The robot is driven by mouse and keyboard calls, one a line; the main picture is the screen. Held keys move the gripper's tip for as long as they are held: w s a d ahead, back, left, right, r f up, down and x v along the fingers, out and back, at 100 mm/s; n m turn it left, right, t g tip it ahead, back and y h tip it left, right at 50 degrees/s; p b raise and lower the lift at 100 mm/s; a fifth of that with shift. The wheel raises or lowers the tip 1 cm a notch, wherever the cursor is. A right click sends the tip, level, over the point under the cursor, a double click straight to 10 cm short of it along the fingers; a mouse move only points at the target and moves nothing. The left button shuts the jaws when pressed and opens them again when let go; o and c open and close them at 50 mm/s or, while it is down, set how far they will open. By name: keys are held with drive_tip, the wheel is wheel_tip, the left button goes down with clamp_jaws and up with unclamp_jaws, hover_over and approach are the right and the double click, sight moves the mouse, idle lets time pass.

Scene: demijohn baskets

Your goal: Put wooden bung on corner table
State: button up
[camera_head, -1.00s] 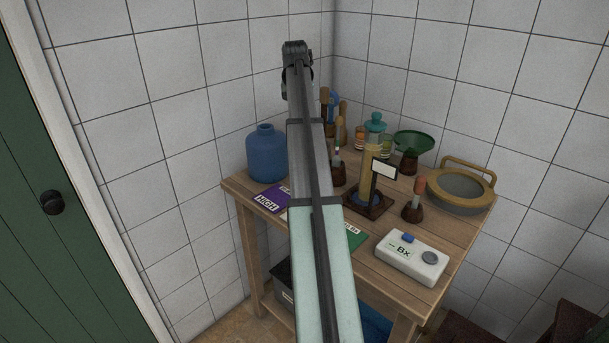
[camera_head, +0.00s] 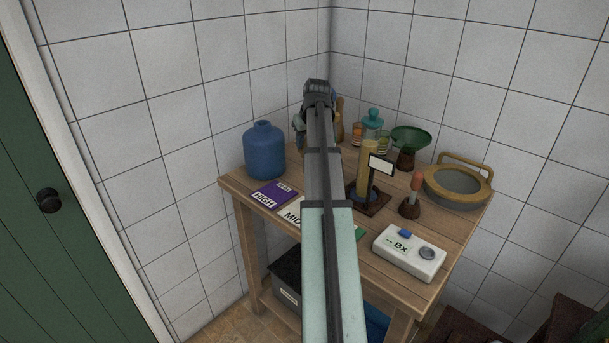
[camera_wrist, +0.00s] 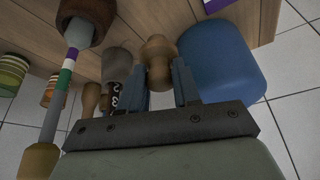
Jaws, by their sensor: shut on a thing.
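In the wrist view, my gripper (camera_wrist: 163,82) is shut on the wooden bung (camera_wrist: 158,52), a light brown turned piece with a rounded head between the two blue-grey fingers. The corner table (camera_head: 452,228) is a wooden table in the tiled corner; its planks also show at the top of the wrist view (camera_wrist: 235,25). In the head view, my arm reaches over the table's middle toward its back left.
A blue jug (camera_head: 264,152) stands at the table's left, close beside my gripper. Purple and white cards lie in front.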

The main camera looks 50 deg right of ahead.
drive_tip(key=shift+f, duration=4.95)
drive_tip(key=o, duration=1)
drive_tip(key=shift+f, duration=0.15)
drive_tip(key=v, duration=1.2)
drive_tip(key=shift+o, duration=0.3)
